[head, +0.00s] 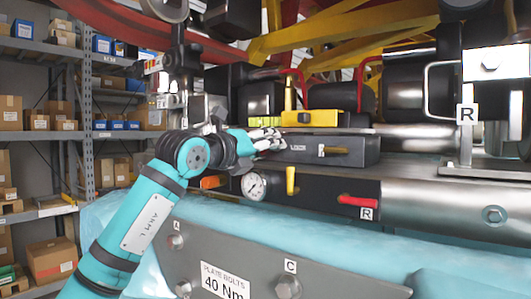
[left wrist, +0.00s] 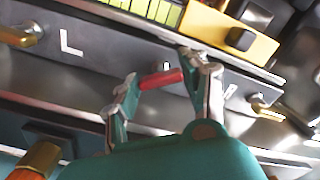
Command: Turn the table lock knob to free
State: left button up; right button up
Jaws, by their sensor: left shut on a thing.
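My left gripper (head: 272,139) reaches from the left to the front of a dark grey control box (head: 350,148) in the head view. In the left wrist view, a small red knob (left wrist: 161,79) lies between the two fingertips of the left gripper (left wrist: 163,84), and the fingers are closed on it. The knob sits on the dark panel (left wrist: 100,65), to the right of a white letter L. In the head view the gripper hides the knob. Small lettering beside it is too blurred to read surely. My right gripper is in neither view.
A yellow lever (head: 333,150) sticks out right of the gripper. Below are a pressure gauge (head: 254,186), an upright yellow lever (head: 291,181) and a red handle (head: 357,201) marked R. A yellow block (head: 310,118) sits on top. Shelves (head: 90,130) stand at the left.

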pick_arm(q)
jog(key=shift+r, duration=0.1)
jog(key=o, duration=1.2)
jog(key=shift+a, duration=0.1)
jog(key=shift+c, duration=0.2)
jog(key=v, duration=1.2)
